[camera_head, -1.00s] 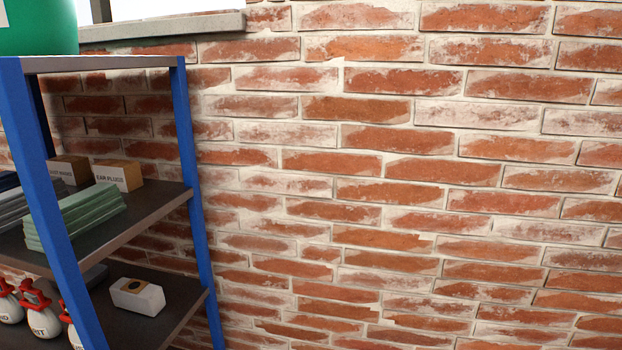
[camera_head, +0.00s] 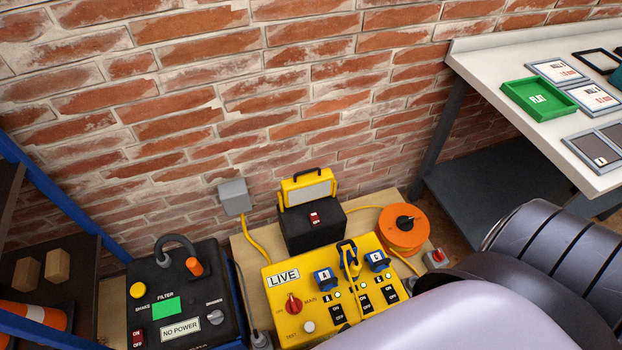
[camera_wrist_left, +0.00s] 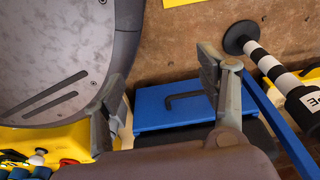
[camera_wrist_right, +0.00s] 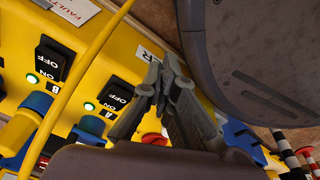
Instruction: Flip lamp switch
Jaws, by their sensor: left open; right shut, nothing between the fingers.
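In the head view the lamp (camera_head: 308,188) is yellow with a pale panel and a handle. Neither gripper shows in the head view. In the left wrist view my left gripper (camera_wrist_left: 158,88) is open and empty, above a blue case (camera_wrist_left: 180,106). In the right wrist view my right gripper (camera_wrist_right: 163,80) is shut and empty, beside the yellow power panel (camera_wrist_right: 118,68) with its black OFF rockers and green lights.
The yellow panel marked LIVE (camera_head: 270,254) stands in front of the lamp, with blue plugs and a yellow cable. An orange cable reel (camera_head: 420,236) is right of it. A black filter unit (camera_head: 140,295) is left. A white-topped bench (camera_head: 500,75) stands at right. My own arm covers the lower right.

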